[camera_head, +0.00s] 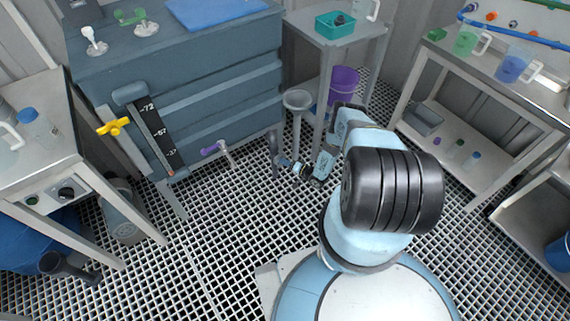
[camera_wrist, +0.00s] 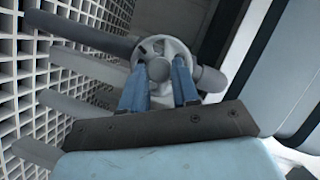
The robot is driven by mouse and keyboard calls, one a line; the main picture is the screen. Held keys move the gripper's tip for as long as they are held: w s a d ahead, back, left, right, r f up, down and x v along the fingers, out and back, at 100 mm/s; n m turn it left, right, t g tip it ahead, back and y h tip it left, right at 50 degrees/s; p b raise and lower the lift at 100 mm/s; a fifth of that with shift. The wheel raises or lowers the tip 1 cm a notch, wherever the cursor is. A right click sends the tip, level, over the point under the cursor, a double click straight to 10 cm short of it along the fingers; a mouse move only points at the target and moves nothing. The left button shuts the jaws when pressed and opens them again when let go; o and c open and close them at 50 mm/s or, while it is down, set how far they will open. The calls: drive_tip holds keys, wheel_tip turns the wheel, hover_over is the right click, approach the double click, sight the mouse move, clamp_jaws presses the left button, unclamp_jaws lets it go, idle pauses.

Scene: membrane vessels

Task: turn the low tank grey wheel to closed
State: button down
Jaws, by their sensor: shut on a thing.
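The grey wheel (camera_wrist: 160,48) is a small round handwheel with spokes and a central hub, on a dark grey pipe, in the wrist view. My gripper (camera_wrist: 158,78) has its two blue fingers against the wheel, one on each side of the hub, and is shut on it. The fingertips are partly hidden by the rim. In the head view my gripper (camera_head: 287,163) is low, beside a dark upright pipe (camera_head: 275,150) at the right end of the blue-grey tank (camera_head: 225,90). The wheel is too small and covered there to make out its turn position.
A yellow valve handle (camera_head: 113,127) and a purple-handled tap (camera_head: 212,149) are on the tank front, left of my gripper. Benches line both sides. The grating floor (camera_head: 215,240) in front is mostly clear.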

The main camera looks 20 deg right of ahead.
drive_tip(key=shift+s+d+f, duration=0.1)
drive_tip(key=shift+s+f, duration=0.05)
drive_tip(key=shift+f, duration=0.05)
idle(0.3)
drive_tip(key=c, duration=1.2)
unclamp_jaws()
drive_tip(key=o, duration=0.4)
drive_tip(key=shift+r, duration=0.1)
drive_tip(key=v, duration=1.3)
drive_tip(key=shift+s+d, duration=0.2)
drive_tip(key=shift+d, duration=0.05)
